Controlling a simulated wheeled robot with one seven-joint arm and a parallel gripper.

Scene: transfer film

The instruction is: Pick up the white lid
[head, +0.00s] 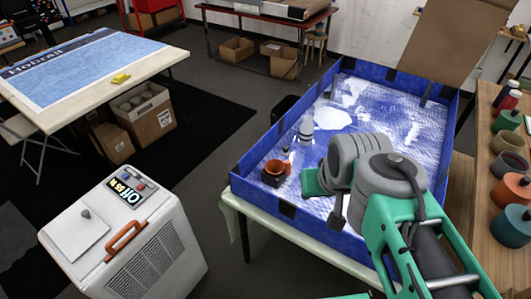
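A flat white square panel with a small grey knob (76,236) lies on top of the white machine (155,245) at the lower left; it looks like a lid, but I cannot be sure it is the white lid. My green and grey arm reaches from the lower right over the blue-walled tray (262,205). The arm's end is over the tray's near part, far to the right of the white panel. My gripper's fingers are not clearly visible behind the arm links, and I cannot make out whether it holds anything.
The tray holds a small orange cup on a dark block (276,172), a pale bottle-like object (306,127) and white patches. Several pots stand on the wooden table at right (485,205). A poster-covered table (75,75) stands at upper left. Dark floor is clear between machine and tray.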

